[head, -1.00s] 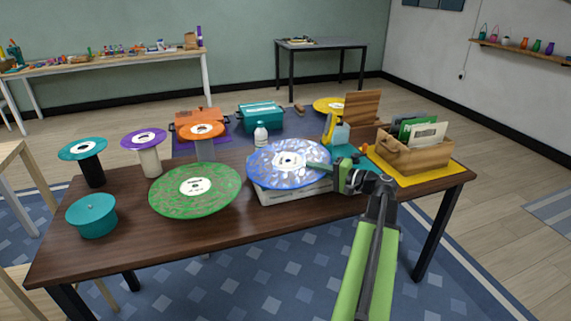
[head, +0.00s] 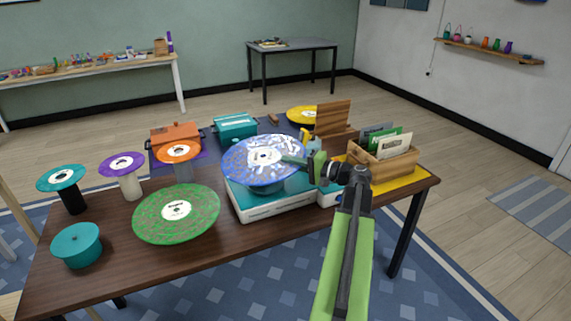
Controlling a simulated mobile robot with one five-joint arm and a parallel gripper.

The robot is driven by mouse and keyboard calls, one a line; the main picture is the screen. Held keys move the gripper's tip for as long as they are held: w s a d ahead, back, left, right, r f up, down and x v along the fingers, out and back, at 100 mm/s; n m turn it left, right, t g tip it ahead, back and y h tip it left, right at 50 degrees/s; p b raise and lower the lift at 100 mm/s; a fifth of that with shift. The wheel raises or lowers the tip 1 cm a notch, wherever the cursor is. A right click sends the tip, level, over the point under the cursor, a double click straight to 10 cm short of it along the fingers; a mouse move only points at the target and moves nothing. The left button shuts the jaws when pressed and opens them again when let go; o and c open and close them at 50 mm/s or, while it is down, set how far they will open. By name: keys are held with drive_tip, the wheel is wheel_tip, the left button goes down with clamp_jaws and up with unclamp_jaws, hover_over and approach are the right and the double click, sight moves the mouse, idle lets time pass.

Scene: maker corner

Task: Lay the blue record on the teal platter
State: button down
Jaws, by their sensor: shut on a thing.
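A blue record (head: 240,171) with white marbling and a white label is held flat in the air in the head view. My gripper (head: 298,161) is shut on its right edge. The record is above a white turntable (head: 275,207) with a teal top, apart from it.
A green record (head: 150,222) is left of the turntable. Teal, purple and orange discs on stands and a teal drum (head: 80,257) fill the table's left side. A wooden crate of sleeves (head: 385,165) stands on a yellow mat at right.

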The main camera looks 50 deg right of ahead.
drive_tip(key=m+b, duration=0.1)
drive_tip(key=b, duration=0.5)
hover_over(291, 195)
drive_tip(key=shift+t, duration=0.4)
drive_tip(key=f, duration=0.5)
drive_tip(key=shift+w+d+f, duration=0.1)
drive_tip(key=shift+w, duration=0.2)
drive_tip(key=shift+r, duration=0.25)
wheel_tip(291, 195, down, 6)
drive_tip(key=b, duration=0.5)
drive_tip(key=shift+r+b, duration=0.1)
drive_tip(key=shift+b, duration=0.25)
drive_tip(key=shift+s+r, duration=0.1)
drive_tip(key=shift+s, duration=0.1)
drive_tip(key=shift+f+b, duration=0.55)
drive_tip(key=shift+f, duration=0.1)
drive_tip(key=c, duration=1.9)
unclamp_jaws()
